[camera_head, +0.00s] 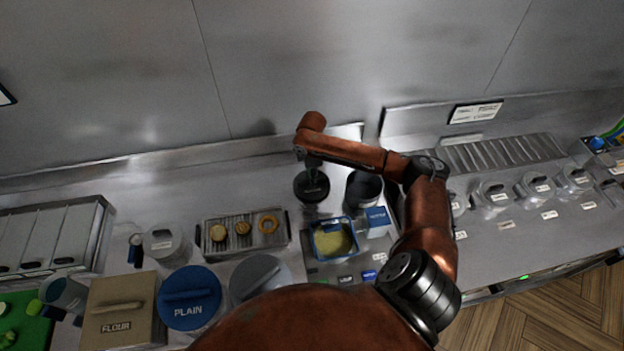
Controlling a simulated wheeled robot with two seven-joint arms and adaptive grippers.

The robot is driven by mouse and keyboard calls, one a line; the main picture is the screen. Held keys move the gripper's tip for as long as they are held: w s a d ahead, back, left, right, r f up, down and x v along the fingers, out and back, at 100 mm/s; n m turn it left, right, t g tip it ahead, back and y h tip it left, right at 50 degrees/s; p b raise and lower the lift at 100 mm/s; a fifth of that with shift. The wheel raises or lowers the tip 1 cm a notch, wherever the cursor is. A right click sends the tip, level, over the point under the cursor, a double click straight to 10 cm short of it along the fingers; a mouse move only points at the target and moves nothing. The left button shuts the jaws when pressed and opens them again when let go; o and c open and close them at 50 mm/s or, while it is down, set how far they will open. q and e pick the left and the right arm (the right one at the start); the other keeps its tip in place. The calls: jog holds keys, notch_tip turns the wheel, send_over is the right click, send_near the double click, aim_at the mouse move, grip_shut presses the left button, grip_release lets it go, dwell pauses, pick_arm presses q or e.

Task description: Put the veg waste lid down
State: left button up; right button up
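The veg waste lid (311,189) is a dark round lid with a faint pale label, at the middle of the steel counter. My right gripper (313,170) points down over it, with its narrow fingers at the lid's handle; they look closed on it, though small and dark. I cannot tell whether the lid touches the counter. An open dark round bin (362,190) stands just right of the lid, apart from it. My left gripper is not in view.
A blue-rimmed tub (333,239) of yellowish food stands in front. Several lidded containers (493,196) stand right. Clear counter lies left of the lid.

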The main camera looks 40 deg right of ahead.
notch_tip(320, 180, up, 11)
jog(key=shift+r, duration=0.15)
